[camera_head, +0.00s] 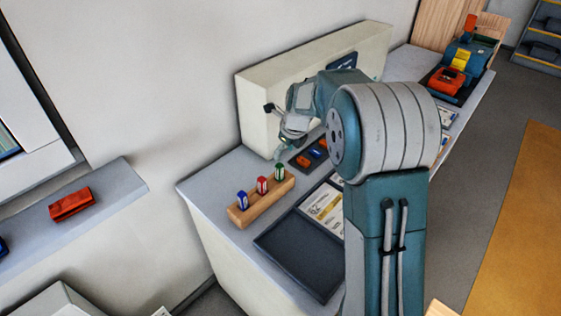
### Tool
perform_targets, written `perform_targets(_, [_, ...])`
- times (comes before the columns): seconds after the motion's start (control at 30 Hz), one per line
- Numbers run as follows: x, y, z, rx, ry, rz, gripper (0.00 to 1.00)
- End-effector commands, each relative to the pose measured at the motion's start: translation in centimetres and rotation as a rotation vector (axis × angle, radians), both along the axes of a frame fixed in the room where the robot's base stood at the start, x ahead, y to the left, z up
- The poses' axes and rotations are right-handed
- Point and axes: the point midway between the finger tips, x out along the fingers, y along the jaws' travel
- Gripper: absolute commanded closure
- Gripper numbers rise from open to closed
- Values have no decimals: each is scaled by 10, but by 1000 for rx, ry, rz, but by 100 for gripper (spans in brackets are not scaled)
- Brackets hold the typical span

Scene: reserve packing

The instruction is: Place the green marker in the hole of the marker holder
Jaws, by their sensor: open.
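The marker holder (247,216) is a light wooden block near the left end of the counter. The green marker (279,172) stands upright at the holder's right end; its lower end is hidden, so I cannot tell how deep it sits. A red marker (262,185) stands in the middle and a blue marker (242,200) at the left end. My gripper (281,150) is open, just above the green marker, apparently empty. Its fingers are small and partly turned away in this view, and any gap to the marker is hard to judge.
A dark empty tray (300,247) lies in front of the holder, beside a printed sheet (325,205). A small dark tray (301,163) with orange and blue items sits behind my arm. A long cream box (255,118) stands along the wall. A red item (71,204) lies on the left ledge.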

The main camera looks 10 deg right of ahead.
Motion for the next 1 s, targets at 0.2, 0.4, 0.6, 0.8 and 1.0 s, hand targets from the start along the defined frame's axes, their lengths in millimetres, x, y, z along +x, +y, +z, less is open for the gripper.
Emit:
perform_targets(0.2, [-5, -4, 24, 0, -1, 0, 36])
perform_targets(0.4, [-25, -1, 48, -48, -40, 146, 36])
perform_targets(0.6, [-72, 4, 89, -174, -126, 510, 36])
perform_targets(0.8, [-123, 9, 119, -314, -200, 880, 36])
perform_targets(1.0, [-177, 12, 138, -464, -259, 1248, 36])
